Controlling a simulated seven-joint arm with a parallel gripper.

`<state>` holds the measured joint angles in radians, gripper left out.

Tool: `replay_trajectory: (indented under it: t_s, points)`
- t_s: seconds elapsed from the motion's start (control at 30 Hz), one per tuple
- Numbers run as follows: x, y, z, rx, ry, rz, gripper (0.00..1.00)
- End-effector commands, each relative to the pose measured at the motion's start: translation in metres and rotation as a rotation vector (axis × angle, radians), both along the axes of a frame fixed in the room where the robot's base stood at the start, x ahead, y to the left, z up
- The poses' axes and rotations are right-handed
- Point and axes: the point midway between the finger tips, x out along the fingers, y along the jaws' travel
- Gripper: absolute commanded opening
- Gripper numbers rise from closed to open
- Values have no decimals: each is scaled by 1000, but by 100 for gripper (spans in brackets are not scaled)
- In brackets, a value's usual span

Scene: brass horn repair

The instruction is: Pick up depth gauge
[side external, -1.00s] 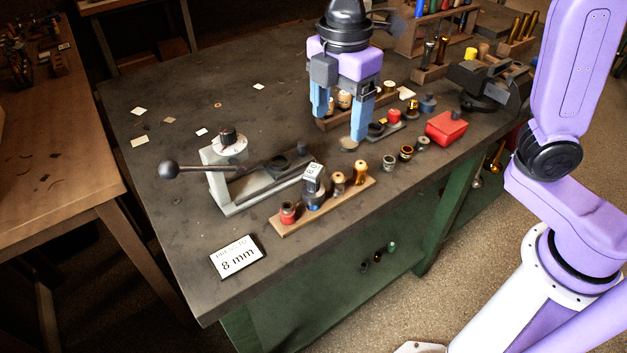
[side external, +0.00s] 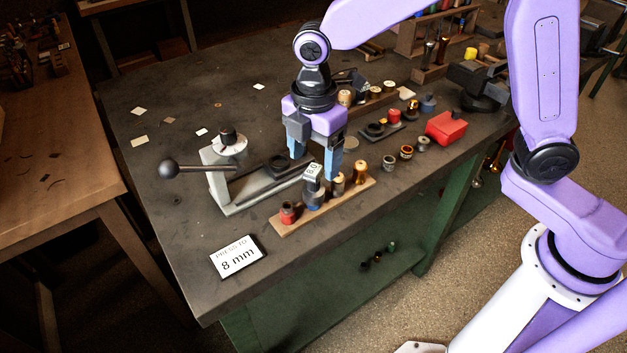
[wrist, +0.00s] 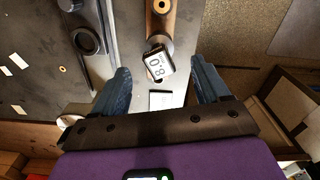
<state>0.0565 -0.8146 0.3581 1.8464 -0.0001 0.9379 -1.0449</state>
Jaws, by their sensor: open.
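The depth gauge (side external: 314,191) stands in the wooden rack (side external: 288,226) near the front of the bench, with a small white digital display on top. In the wrist view the depth gauge (wrist: 155,65) shows its display, with the digits 8 and 0, between my fingertips. My gripper (side external: 315,167) is open and points down just above the gauge, its blue fingers to either side of the display. In the wrist view my gripper (wrist: 160,66) is empty; I cannot tell whether a finger touches the gauge.
The rack also holds a red-based piece (side external: 287,213) and brass-topped tools (side external: 360,171). A lever press (side external: 225,172) stands close on the left. A card (side external: 237,257) reads "PRESS TO 8 mm". A red box (side external: 446,128) and small cups lie to the right.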

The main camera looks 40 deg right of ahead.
Motion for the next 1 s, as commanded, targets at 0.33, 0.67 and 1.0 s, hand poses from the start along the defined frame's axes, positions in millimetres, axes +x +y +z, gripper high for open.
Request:
replay_trajectory:
  t_s: [0.33,0.67,1.0]
  points:
    - [-1,0,-28,-3,2,-1,75]
    - [0,2,-65,0,0,-2,75]
    - [0,2,-66,0,-1,-1,46]
